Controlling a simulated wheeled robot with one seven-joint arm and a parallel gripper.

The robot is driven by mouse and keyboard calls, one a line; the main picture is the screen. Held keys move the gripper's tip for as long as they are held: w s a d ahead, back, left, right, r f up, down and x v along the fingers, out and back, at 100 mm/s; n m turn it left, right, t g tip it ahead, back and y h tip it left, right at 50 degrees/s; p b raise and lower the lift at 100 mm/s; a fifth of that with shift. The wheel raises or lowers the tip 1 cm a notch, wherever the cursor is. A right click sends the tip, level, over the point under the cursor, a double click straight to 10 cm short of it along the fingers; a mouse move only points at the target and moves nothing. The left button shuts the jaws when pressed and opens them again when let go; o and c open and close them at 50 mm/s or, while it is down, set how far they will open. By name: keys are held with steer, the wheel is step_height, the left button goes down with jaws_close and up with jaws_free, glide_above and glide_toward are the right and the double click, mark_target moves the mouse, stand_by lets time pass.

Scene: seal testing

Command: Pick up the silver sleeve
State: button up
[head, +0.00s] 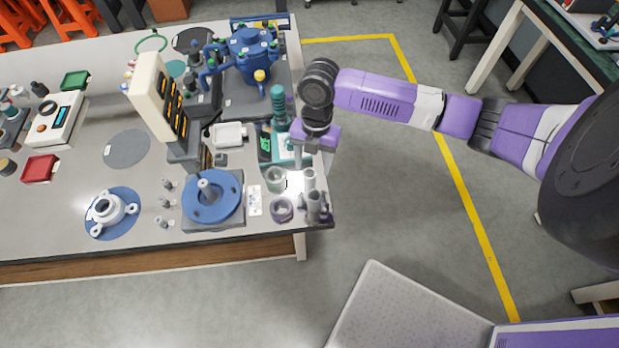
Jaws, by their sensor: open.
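Several small cylindrical parts stand at the right front corner of the bench. A pale silver tube (309,179) stands upright among them and looks like the silver sleeve, though I cannot be sure at this size. A darker grey metal part (315,207) stands just in front of it. My gripper (312,162) points down above and slightly behind this group, with its fingers spread and nothing visible between them. I cannot tell how much height separates the fingertips from the tube.
A greenish cup (275,180) and a dark ring (281,210) stand just left of the tube. A blue round fixture (211,196) is further left. A teal device (278,146) is close behind. The bench's right edge is close by, with open floor beyond.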

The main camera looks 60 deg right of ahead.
mark_target(309, 181)
steer(key=f, duration=0.2)
steer(key=a+f, duration=0.1)
steer(key=f, duration=0.2)
steer(key=f+p, duration=0.1)
steer(key=f, duration=0.1)
steer(key=shift+w+a+f, duration=0.15)
steer(key=shift+a+f, duration=0.15)
steer(key=shift+c, duration=0.2)
jaws_close()
